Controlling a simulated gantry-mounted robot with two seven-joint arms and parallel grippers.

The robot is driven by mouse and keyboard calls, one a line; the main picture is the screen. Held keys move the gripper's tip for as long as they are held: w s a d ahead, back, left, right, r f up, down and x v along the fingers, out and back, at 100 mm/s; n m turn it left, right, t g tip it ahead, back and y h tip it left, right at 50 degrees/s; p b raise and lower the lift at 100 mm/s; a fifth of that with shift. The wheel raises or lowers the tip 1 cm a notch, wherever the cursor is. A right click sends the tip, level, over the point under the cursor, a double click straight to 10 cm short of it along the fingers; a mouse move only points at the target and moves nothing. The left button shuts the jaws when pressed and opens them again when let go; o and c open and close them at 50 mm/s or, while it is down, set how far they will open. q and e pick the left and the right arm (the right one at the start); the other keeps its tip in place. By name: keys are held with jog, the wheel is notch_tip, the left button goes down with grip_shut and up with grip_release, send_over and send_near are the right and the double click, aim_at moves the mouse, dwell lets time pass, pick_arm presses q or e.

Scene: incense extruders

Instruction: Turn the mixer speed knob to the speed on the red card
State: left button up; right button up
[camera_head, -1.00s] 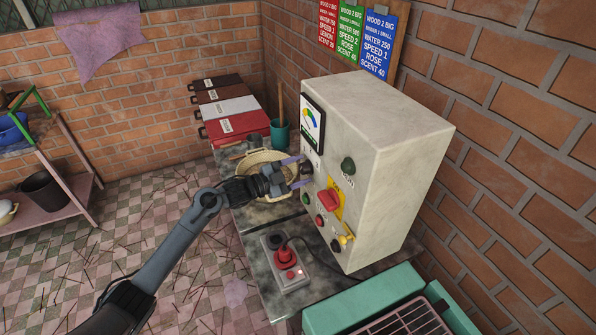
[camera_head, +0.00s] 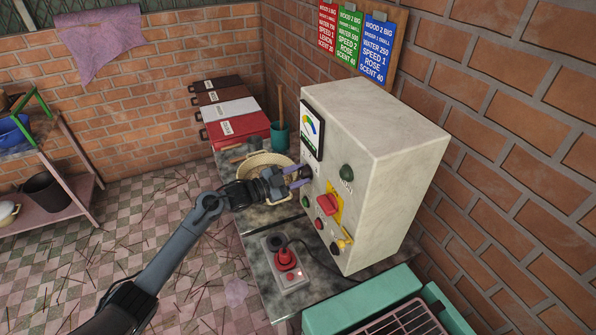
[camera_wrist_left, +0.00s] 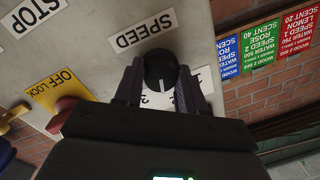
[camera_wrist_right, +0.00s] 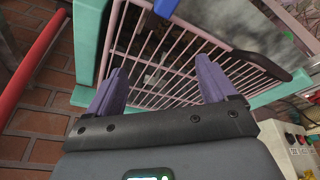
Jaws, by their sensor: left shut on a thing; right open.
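The dark speed knob (camera_wrist_left: 160,66) sits on the marble-like control box (camera_head: 385,165), beside a SPEED label (camera_wrist_left: 144,31). My left gripper (camera_head: 300,176) is shut on it, with one finger on each side in the left wrist view. A white dial with numbers shows partly around the knob; its exact setting is hard to read. The red card (camera_head: 328,25) hangs on the back wall board and reads SPEED 1; it also shows in the left wrist view (camera_wrist_left: 299,34). My right gripper (camera_wrist_right: 162,82) is open and empty over a pink rack.
The box also has a red switch (camera_head: 329,204) on a yellow plate, a green lamp (camera_head: 347,173) and several buttons. A pale bowl (camera_head: 264,162) stands behind my left gripper. A red-button pendant (camera_head: 287,262) lies below, and a teal machine (camera_head: 360,300) at front.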

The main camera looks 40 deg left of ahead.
pick_arm(q)
jog(key=n+p, duration=0.6)
jog(key=shift+r+g, duration=0.3)
jog(key=shift+g, duration=0.1)
jog(key=shift+n+p, duration=1.2)
jog(key=shift+f+n+g+h+p, duration=0.15)
jog(key=shift+n+g+h+p, duration=0.2)
jog(key=shift+n+p, duration=0.8)
jog(key=shift+n, duration=0.35)
jog(key=o, duration=1.1)
jog(key=shift+c, duration=0.2)
jog(key=shift+s, duration=0.1)
jog(key=f+v, duration=0.1)
jog(key=v, duration=0.9)
jog(key=shift+s+a+r+b, duration=0.2)
jog(key=shift+s+r+b, duration=0.15)
jog(key=shift+b, duration=0.1)
